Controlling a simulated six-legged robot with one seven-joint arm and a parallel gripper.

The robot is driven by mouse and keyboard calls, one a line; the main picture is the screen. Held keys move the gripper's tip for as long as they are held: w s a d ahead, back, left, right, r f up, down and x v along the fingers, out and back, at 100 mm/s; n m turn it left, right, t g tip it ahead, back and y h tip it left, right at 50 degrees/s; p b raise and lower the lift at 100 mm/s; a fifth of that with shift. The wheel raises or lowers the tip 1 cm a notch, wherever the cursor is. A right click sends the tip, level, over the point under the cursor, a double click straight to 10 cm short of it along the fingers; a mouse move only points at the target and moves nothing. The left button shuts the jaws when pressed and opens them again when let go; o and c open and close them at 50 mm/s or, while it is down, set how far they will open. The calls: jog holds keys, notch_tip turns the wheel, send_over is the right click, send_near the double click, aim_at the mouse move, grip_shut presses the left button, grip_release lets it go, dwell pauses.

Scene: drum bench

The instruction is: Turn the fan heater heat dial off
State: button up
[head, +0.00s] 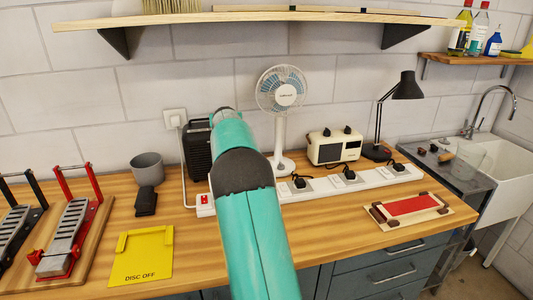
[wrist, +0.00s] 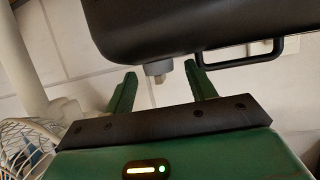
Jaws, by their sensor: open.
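The fan heater is a black box (head: 197,150) at the back of the bench in the head view, partly hidden behind my teal arm. Its dark body (wrist: 190,25) fills the top of the wrist view, with a loop handle (wrist: 262,57) at the right. A small grey heat dial (wrist: 157,69) juts from the body's edge. My gripper (wrist: 160,72) is open, its two green fingers on either side of the dial with gaps showing. I cannot tell whether the fingertips reach level with the dial. In the head view my arm hides the dial and the fingers.
A white desk fan (head: 281,95) stands right of the heater; its cage (wrist: 25,140) shows in the wrist view. A power strip (head: 325,184), cream toaster-like box (head: 333,147) and black lamp (head: 385,120) are right. A shelf (head: 250,17) hangs above. A yellow "DISC OFF" plate (head: 145,255) lies in front.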

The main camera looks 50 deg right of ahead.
jog(key=shift+w+a+m+g+h, duration=0.2)
jog(key=shift+m+g+h, duration=0.6)
jog(key=shift+m, duration=0.2)
